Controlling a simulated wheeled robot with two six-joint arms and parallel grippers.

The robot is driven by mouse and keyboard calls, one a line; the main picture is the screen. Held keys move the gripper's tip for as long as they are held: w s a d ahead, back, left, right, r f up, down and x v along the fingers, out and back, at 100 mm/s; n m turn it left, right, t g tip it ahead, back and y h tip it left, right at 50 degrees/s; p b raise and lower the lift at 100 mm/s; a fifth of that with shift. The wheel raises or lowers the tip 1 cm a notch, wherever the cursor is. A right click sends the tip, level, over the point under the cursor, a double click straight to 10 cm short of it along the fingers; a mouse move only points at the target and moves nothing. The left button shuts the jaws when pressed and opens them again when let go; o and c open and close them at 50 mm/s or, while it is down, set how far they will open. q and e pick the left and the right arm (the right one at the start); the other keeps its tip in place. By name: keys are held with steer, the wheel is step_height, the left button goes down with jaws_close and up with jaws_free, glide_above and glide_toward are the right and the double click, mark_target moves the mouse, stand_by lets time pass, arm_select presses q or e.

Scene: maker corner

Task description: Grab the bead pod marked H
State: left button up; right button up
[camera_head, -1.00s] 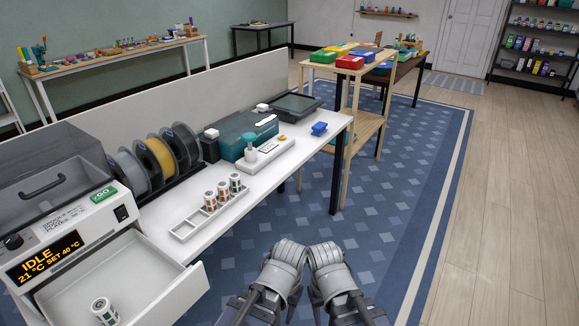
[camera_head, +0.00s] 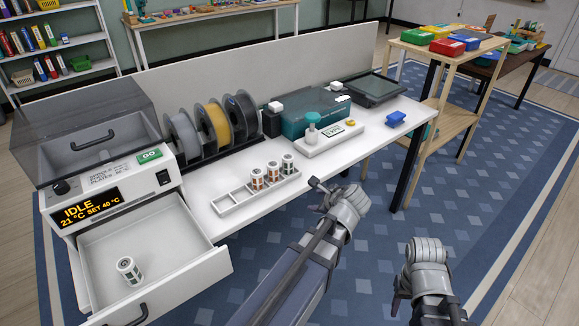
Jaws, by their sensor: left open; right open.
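Three bead pods, white cylinders with dark and orange-brown markings, stand upright in the right part of a white slotted rack (camera_head: 232,202) on the white table: a left pod (camera_head: 257,179), a middle pod (camera_head: 273,171) and a right pod (camera_head: 287,164). Another pod (camera_head: 128,269) with dark green markings sits in the open drawer (camera_head: 160,258). I cannot read which pod bears the H. My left gripper (camera_head: 319,196) is open and empty, right of the rack near the table's front edge. My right gripper (camera_head: 428,309) is open and empty, in front of the table over the rug.
The grey-lidded machine (camera_head: 95,150) with its IDLE display stands at the left, its drawer jutting forward.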

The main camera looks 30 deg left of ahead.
mark_target(290, 160)
arm_select(q)
steer(key=w+a+r+m+y, duration=0.1)
steer(key=a+r+m, duration=0.1)
steer(key=a, duration=0.1)
steer(key=w+a+r+m+t+y, duration=0.1)
steer(key=w+a+m, duration=0.1)
steer(key=a+m, duration=0.1)
steer(key=w+a+r+m+t+y, duration=0.1)
steer(key=a+r+m, duration=0.1)
steer(key=shift+w+a+r+m, duration=0.3)
steer(key=shift+a, duration=0.1)
steer(key=shift+w+a+r+m+t, duration=0.2)
steer(key=shift+a+r+m+t, duration=0.15)
steer(key=shift+m, duration=0.25)
steer(key=shift+b+x, duration=0.6)
steer(key=shift+x, duration=0.5)
steer(key=shift+b+x, duration=0.9)
steer(key=shift+x, duration=1.95)
steer(key=shift+s+a+r, duration=0.15)
steer(key=shift+c, duration=0.5)
jaws_close()
